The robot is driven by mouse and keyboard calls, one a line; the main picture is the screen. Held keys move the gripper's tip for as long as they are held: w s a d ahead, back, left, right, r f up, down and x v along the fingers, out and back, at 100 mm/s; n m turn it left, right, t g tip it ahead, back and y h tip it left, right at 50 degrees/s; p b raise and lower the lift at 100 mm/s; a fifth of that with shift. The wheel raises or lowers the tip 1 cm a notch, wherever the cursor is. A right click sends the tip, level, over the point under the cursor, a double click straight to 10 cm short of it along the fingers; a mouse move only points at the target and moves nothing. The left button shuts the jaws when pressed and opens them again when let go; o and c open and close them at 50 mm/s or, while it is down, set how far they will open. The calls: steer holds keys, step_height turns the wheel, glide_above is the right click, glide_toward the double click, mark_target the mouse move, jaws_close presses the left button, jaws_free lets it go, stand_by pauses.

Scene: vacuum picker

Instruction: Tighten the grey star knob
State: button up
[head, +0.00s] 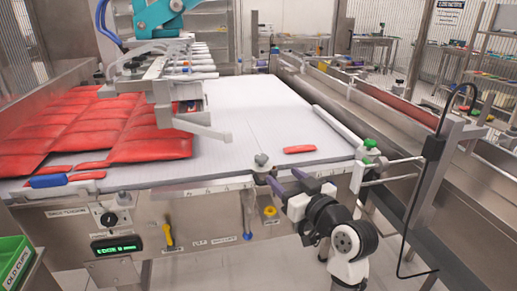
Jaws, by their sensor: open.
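The grey star knob (262,160) stands on the front edge of the white conveyor bed, near the middle of the picture. Its lower part is close to my fingers and partly hard to make out. My gripper (280,175), with purple fingers, reaches in from the lower right. Its jaws are open, with the tips close beside and just below the knob, to its right. I cannot tell whether a finger touches it. I see nothing held between the fingers.

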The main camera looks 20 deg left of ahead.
mark_target(262, 154)
steer(key=p+x, duration=0.3)
steer(key=x, duration=1)
steer(key=shift+w+a, duration=0.1)
steer(key=shift+a, duration=0.2)
steer(key=c, duration=1)
steer(key=shift+o, duration=0.2)
steer(key=shift+r+m+t+h+p, duration=0.1)
steer(key=shift+m+t+h+p, duration=0.2)
steer(key=shift+m+p, duration=0.15)
steer(key=m+t+h+p, duration=0.2)
steer(key=shift+w+d+t+h+p, duration=0.1)
steer(key=shift+t+h+p, duration=0.2)
steer(key=shift+h+p, duration=0.1)
steer(key=shift+w+d+m+t+h+p, duration=0.1)
steer(key=shift+m+t+h+p, duration=0.35)
steer(key=shift+m+h+p, duration=0.35)
steer(key=shift+w+d+m+t+h+p, duration=0.1)
steer(key=shift+m+t+h+p, duration=0.45)
steer(key=shift+h, duration=0.45)
steer(key=shift+d+m+h, duration=0.1)
steer(key=shift+m+h, duration=0.2)
